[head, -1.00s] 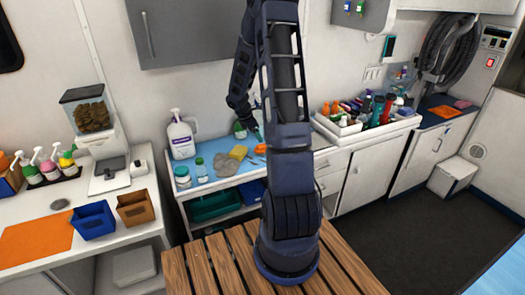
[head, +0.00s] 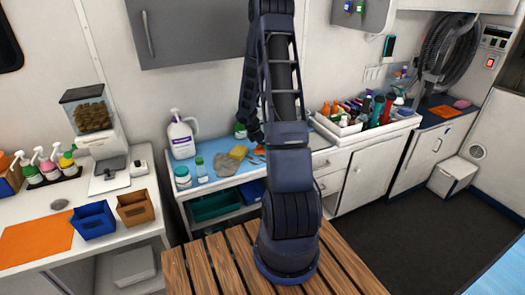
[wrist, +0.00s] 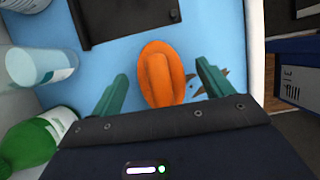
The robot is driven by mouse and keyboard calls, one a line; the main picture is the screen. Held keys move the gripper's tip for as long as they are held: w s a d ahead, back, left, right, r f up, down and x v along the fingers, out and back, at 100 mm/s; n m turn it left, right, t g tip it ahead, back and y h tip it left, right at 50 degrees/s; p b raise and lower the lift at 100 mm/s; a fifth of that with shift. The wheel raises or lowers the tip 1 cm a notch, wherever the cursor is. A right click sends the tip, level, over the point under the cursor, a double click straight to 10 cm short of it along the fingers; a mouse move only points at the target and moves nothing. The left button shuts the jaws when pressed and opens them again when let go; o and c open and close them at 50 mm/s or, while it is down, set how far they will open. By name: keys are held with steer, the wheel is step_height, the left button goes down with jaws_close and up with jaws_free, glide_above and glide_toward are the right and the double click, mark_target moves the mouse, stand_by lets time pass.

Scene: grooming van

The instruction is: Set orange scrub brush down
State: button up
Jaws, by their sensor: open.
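The orange scrub brush (wrist: 160,72) is an oval with a raised ridge. In the wrist view it lies on the blue mat (wrist: 215,30), between the fingers of my gripper (wrist: 163,72). My gripper is open, with a visible gap between each green finger and the brush. The blue mat also shows in the head view (head: 222,184), on the counter by the wall.
In the wrist view a green bottle (wrist: 28,145) and a pale cylindrical container (wrist: 40,66) stand close on the left. A dark tray-like object (wrist: 120,20) lies above the brush. In the head view a yellow sponge (head: 238,152) and a white jug (head: 181,137) are on the mat.

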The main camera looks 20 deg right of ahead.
steer(key=c, duration=1.2)
steer(key=shift+r, duration=0.1)
step_height(320, 180, up, 10)
steer(key=shift+a+f, duration=0.1)
